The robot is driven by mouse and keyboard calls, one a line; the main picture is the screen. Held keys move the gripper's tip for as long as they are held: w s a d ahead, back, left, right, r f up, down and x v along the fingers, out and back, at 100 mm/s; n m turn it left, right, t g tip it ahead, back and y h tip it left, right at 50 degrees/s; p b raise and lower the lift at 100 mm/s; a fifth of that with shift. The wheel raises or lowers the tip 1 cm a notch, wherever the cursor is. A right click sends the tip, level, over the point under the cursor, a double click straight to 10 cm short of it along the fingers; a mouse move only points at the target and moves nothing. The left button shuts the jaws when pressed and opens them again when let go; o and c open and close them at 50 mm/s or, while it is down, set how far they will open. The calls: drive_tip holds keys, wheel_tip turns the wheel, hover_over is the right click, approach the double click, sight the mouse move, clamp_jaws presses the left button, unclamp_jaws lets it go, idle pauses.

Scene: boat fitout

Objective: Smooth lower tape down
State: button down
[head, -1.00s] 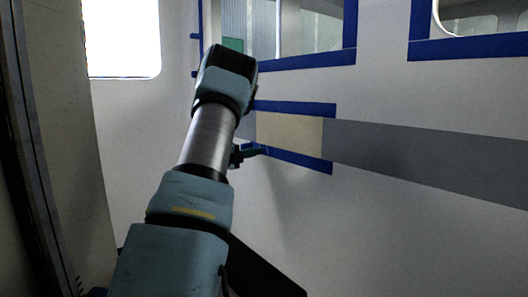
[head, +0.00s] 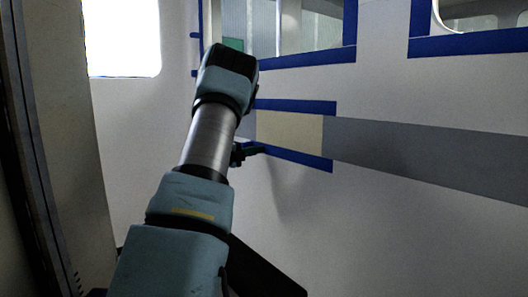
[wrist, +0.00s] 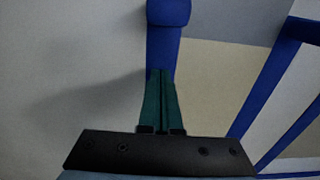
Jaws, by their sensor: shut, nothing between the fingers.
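The lower tape (head: 305,160) is a blue strip along the bottom edge of a cream patch (head: 290,132) on the white wall. In the wrist view the lower tape (wrist: 163,45) runs upward from my fingertips, and its far end (wrist: 169,12) looks wider and rounded, like a raised end. My gripper (head: 262,151) is at the left part of this tape; in the wrist view my gripper (wrist: 160,72) is shut and empty, its tips over the strip. I cannot tell whether they touch it. The tape beneath the fingers is hidden.
The upper tape (head: 300,106) borders the patch's top edge. A grey stripe (head: 430,160) continues right from the patch. Blue tape (head: 310,61) frames the window above, and another taped window (head: 480,43) is at right. The wall below the lower tape is clear.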

sight(277, 152)
idle(0.4)
drive_tip(key=shift+s+d+b, duration=1.1)
drive_tip(key=shift+s+d, duration=0.15)
drive_tip(key=shift+s, duration=0.15)
drive_tip(key=shift+s+d+f+b, duration=0.1)
drive_tip(key=shift+s+d+b, duration=0.8)
drive_tip(key=shift+s+d, duration=0.2)
drive_tip(key=shift+s+a+b, duration=0.1)
drive_tip(key=shift+a+b, duration=0.05)
drive_tip(key=shift+b, duration=0.2)
drive_tip(key=shift+s, duration=0.1)
drive_tip(key=shift+s+d+b, duration=0.65)
drive_tip(key=shift+d, duration=0.05)
drive_tip(key=shift+s+d+b, duration=0.3)
drive_tip(key=shift+s+d, duration=0.25)
drive_tip(key=shift+s, duration=0.05)
